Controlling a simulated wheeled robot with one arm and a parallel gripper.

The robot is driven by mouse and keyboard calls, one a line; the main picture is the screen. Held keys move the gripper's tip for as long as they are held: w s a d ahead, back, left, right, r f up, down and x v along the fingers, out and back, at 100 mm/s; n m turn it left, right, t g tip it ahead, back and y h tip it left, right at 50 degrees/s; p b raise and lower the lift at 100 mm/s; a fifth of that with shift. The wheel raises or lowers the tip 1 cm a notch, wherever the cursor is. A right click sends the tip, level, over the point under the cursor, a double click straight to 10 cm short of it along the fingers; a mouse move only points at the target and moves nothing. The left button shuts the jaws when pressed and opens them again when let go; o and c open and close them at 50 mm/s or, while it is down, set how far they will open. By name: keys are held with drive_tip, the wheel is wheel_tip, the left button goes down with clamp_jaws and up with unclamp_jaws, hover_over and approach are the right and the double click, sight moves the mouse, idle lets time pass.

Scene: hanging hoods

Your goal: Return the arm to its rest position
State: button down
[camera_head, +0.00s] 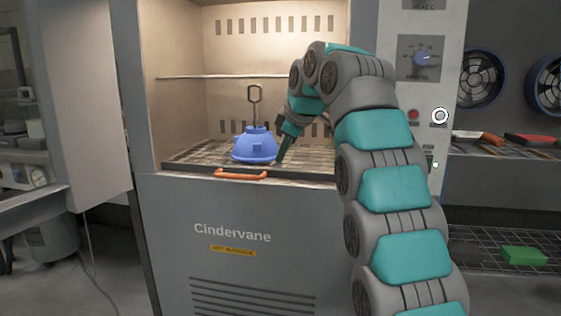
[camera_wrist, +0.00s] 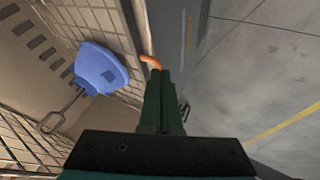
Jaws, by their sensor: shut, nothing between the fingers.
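My arm (camera_head: 382,190) is teal and grey and reaches up from the lower right in the head view, bending over to the left into the open cabinet. My gripper (camera_head: 281,158) points down just right of a blue hood (camera_head: 255,146), close to the cabinet's front edge. In the wrist view the gripper (camera_wrist: 160,75) is shut, with its dark green fingers together and nothing between them. The blue hood (camera_wrist: 100,68) lies to the left of the fingers there, apart from them. A metal hook (camera_head: 255,93) rises from the hood's top.
The lit cabinet (camera_head: 245,230) has a mesh floor and a wire shelf (camera_head: 230,77) above. An orange handle (camera_head: 240,175) sits on its front edge; it also shows near the fingertips in the wrist view (camera_wrist: 150,61). Right-hand shelves hold a green block (camera_head: 524,256).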

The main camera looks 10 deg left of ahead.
drive_tip(key=s+d+f+m+g+h, duration=0.35)
drive_tip(key=s+d+f+m, duration=0.7)
drive_tip(key=s+d, duration=0.55)
drive_tip(key=s+d+f+m+g, duration=0.1)
drive_tip(key=s+d+f, duration=0.1)
drive_tip(key=s+f, duration=0.5)
drive_tip(key=s+d+f+m+g, duration=0.2)
drive_tip(key=s+f, duration=0.5)
drive_tip(key=s, duration=0.8)
drive_tip(key=s+d+f+m+g, duration=0.1)
drive_tip(key=s+d+f+m, duration=0.1)
drive_tip(key=s+f, duration=0.5)
drive_tip(key=s+d, duration=0.1)
drive_tip(key=s, duration=0.3)
drive_tip(key=shift+d+f+h, duration=0.15)
drive_tip(key=shift+d+h, duration=0.05)
drive_tip(key=shift+h, duration=0.15)
drive_tip(key=shift+a+g, duration=0.1)
drive_tip(key=shift+g, duration=0.15)
